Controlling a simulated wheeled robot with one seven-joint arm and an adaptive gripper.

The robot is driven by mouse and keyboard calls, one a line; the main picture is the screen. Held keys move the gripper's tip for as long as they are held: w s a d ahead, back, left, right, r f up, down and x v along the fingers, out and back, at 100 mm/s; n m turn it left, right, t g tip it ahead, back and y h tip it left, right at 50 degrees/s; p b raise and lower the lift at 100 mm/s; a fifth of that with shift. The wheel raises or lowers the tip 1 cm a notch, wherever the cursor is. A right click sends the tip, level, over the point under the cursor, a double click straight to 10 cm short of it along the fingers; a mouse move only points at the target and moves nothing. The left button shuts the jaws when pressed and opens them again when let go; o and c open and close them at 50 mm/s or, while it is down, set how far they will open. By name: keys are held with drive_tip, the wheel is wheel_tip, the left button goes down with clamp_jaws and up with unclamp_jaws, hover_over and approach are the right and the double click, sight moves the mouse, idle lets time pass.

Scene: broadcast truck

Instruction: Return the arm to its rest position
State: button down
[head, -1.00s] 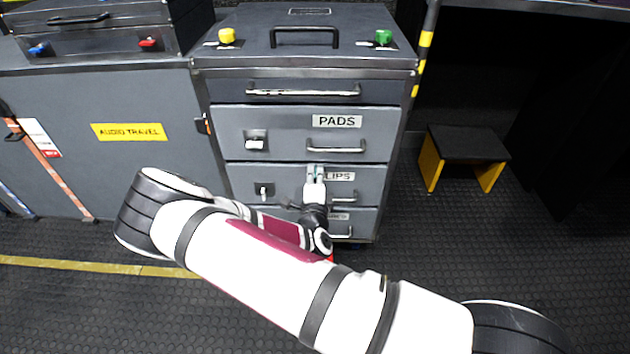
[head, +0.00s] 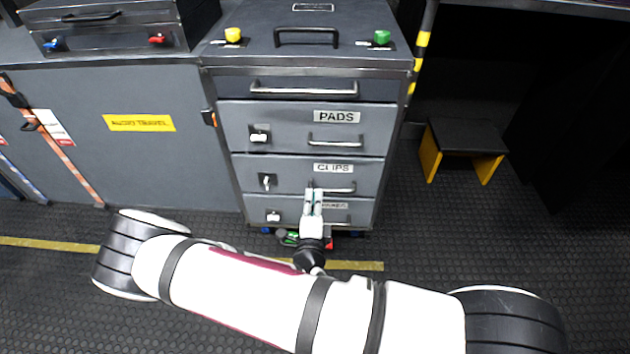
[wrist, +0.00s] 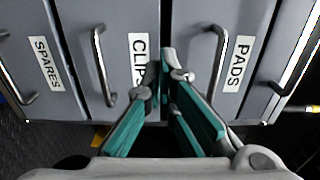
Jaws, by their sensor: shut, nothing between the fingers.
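My gripper (head: 314,195) is shut and empty. My white and dark red arm spans the lower part of that view, bent at the left. In the wrist view the green-padded fingers (wrist: 165,75) come together in front of the seam between the CLIPS drawer and the PADS drawer (wrist: 245,30). The SPARES drawer (wrist: 30,40) is at the left there. All these drawers look closed.
A black and yellow step stool (head: 463,148) stands on the floor right of the cabinet. A grey cabinet labelled AUDIO TRAVEL (head: 80,95) is at the left. A yellow and green knob sit on the cabinet top. The dark ribbed floor (head: 590,270) at the right is clear.

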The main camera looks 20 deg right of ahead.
drive_tip(key=s+d+r+m+g+h, duration=0.25)
drive_tip(key=d+r+m+h, duration=0.2)
drive_tip(key=r+m, duration=0.35)
drive_tip(key=s+d+r+m+g+h, duration=0.1)
drive_tip(key=d+r+m+g+h, duration=0.25)
drive_tip(key=r+m+h, duration=0.35)
drive_tip(key=s+d+r+m+g+y, duration=0.2)
drive_tip(key=s+d+r+m+g, duration=0.5)
drive_tip(key=s+r+m+g, duration=0.7)
drive_tip(key=s+a+r+m+g+y, duration=0.1)
drive_tip(key=s+a+r+m+y, duration=0.1)
drive_tip(key=s+m+y, duration=0.9)
drive_tip(key=s+a+r+m+t+y, duration=0.4)
drive_tip(key=s+a+m, duration=0.4)
drive_tip(key=a+m, duration=0.15)
wheel_tip(320, 180, up, 29)
drive_tip(key=t+p, duration=0.4)
drive_tip(key=p, duration=2.4)
drive_tip(key=shift+d+m, duration=0.45)
